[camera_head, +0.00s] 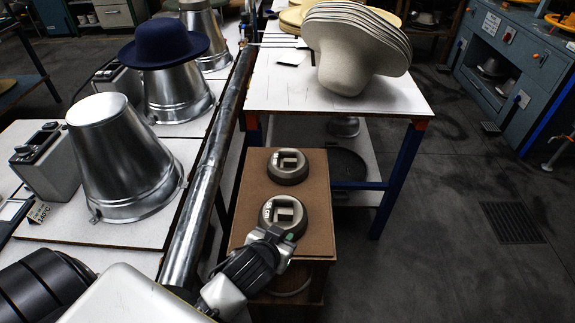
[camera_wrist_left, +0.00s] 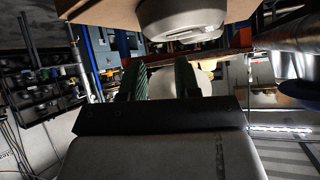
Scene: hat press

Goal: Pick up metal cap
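Two round grey metal caps with rectangular openings sit on a brown-topped box; one is nearer (camera_head: 283,207) and one farther back (camera_head: 287,166). My left gripper (camera_head: 272,238) is at the near side of the nearer cap and overlaps its near edge in the head view. In the left wrist view a grey metal cap (camera_wrist_left: 190,20) shows at the top, beyond the fingers. The two fingers of this gripper (camera_wrist_left: 162,80) stand apart with nothing visibly held. I cannot tell if a finger touches the cap. My right gripper is not in view.
The brown-topped box (camera_head: 250,196) stands beside a white table (camera_head: 269,86) with stacked pale hats (camera_head: 352,50). A metal pipe (camera_head: 207,185) runs along its left. Metal cones (camera_head: 122,160) and a blue hat (camera_head: 165,42) stand left. Floor is open at right.

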